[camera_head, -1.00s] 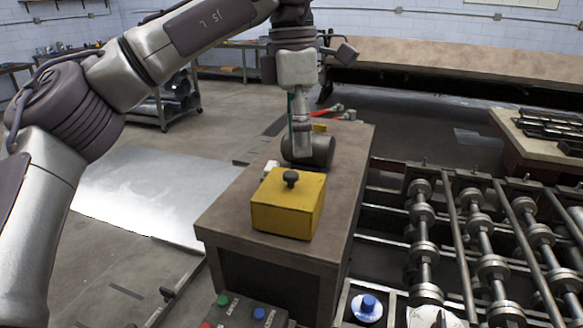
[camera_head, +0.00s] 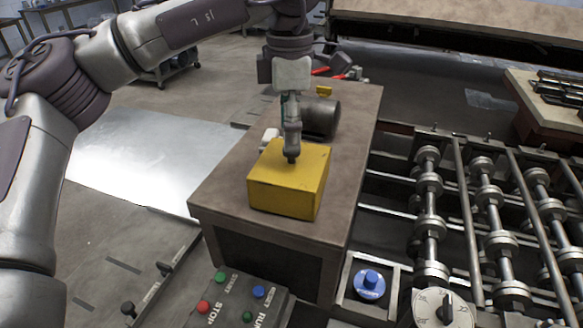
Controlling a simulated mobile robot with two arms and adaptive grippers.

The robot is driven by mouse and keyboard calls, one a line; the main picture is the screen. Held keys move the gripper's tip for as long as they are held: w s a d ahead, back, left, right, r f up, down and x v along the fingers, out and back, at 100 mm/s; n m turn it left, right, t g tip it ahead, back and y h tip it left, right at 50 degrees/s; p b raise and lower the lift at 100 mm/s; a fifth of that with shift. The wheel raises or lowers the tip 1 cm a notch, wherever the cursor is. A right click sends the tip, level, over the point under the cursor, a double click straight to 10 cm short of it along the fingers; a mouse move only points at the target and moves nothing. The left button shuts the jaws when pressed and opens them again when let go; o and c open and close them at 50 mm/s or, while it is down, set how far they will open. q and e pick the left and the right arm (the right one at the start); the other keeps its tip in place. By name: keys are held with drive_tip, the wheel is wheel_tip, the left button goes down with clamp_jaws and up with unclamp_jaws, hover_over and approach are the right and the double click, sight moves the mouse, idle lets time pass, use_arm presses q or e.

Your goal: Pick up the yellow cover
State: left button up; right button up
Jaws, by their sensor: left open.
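The yellow cover (camera_head: 288,186) is a box-shaped piece near the front of a brown bench top (camera_head: 228,192). Its black knob, on top in the earlier frame, is now mostly hidden behind my left gripper (camera_head: 291,155). My left arm comes in from the left and the gripper points down over the middle of the cover, at the knob. The gripper is open; I cannot tell whether its fingers touch the knob. My right gripper is not in view.
Behind the cover on the bench lie a dark cylinder (camera_head: 322,118), a small white item (camera_head: 270,136) and red-handled tools (camera_head: 333,68). A button panel (camera_head: 236,300) stands in front. Roller machinery (camera_head: 430,200) fills the right side.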

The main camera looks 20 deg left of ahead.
sight(292, 171)
use_arm(q)
wheel_tip(292, 171, down, 4)
drive_tip(key=shift+w+d+r+p, duration=0.1)
drive_tip(key=shift+r+p, duration=0.15)
drive_tip(key=shift+p, duration=0.7)
drive_tip(key=shift+f, duration=0.55)
drive_tip(key=c, duration=1)
clamp_jaws()
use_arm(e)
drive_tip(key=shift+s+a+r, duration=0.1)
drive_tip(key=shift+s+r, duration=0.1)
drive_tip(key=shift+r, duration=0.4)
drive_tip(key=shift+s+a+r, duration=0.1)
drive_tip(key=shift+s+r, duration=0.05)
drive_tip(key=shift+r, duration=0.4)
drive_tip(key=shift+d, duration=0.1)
